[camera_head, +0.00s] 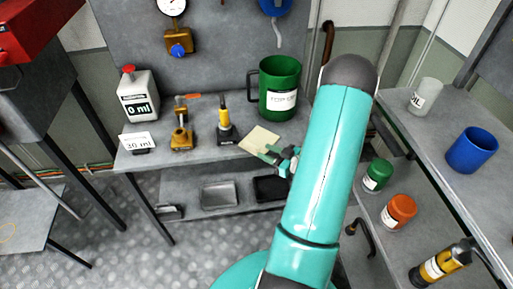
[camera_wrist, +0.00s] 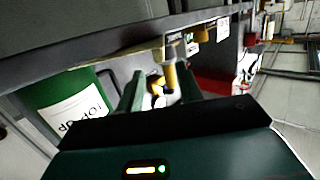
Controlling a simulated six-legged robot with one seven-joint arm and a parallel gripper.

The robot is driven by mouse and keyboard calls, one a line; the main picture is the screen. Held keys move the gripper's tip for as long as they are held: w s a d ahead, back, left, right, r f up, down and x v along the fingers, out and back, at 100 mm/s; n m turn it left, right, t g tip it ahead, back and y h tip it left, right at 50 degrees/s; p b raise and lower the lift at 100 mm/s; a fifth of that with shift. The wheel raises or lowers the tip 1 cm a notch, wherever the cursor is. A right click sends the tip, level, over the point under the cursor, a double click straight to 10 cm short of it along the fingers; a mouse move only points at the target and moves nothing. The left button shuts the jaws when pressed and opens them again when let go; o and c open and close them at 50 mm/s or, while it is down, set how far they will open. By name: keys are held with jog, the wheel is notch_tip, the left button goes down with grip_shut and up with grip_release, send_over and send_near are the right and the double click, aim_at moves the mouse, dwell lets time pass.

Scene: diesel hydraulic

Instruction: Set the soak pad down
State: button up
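The soak pad (camera_head: 261,138) is a thin beige square. It appears to lie flat on the grey bench, near its front edge, between the yellow-and-black bottle and the green jug. In the wrist view it shows nearly edge-on as a pale strip (camera_wrist: 112,54). My gripper (camera_head: 266,153) is just to the right of and in front of the pad, at the bench edge. In the wrist view its two green fingers (camera_wrist: 158,88) stand apart, with a gap and background between them. I cannot tell whether a finger touches the pad. My arm hides part of the bench's right end.
On the bench (camera_head: 205,151) stand a white jug (camera_head: 138,95), a 30 ml card (camera_head: 138,143), a brass device (camera_head: 181,135), a yellow-and-black bottle (camera_head: 224,125) and a green jug (camera_head: 280,88). Trays (camera_head: 220,194) lie on the shelf below. Jars and a blue cup (camera_head: 472,150) are at right.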

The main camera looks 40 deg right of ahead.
jog(key=a+f+v, duration=0.1)
jog(key=v, duration=0.3)
jog(key=w+r+g+h, duration=0.4)
jog(key=w+r+h, duration=0.2)
jog(key=w+r, duration=0.75)
jog(key=s+a+r+m+g+h, duration=0.2)
jog(key=s+a+r, duration=0.1)
jog(key=a+r, duration=0.8)
jog(key=s+a+r+g+y, duration=0.2)
jog(key=s+a+r, duration=0.2)
jog(key=s+a, duration=0.4)
jog(key=a, duration=0.6)
jog(key=shift+s+r+m+g+y, duration=0.2)
jog(key=shift+s+m+g+y, duration=0.1)
jog(key=shift+s+m+g, duration=0.1)
jog(key=shift+o, duration=0.4)
jog(key=s+a+g+y, duration=0.1)
jog(key=s+a+y, duration=0.1)
jog(key=s+a, duration=0.5)
jog(key=shift+a+r+n+g, duration=0.2)
jog(key=shift+n+g, duration=0.1)
jog(key=shift+d, duration=0.1)
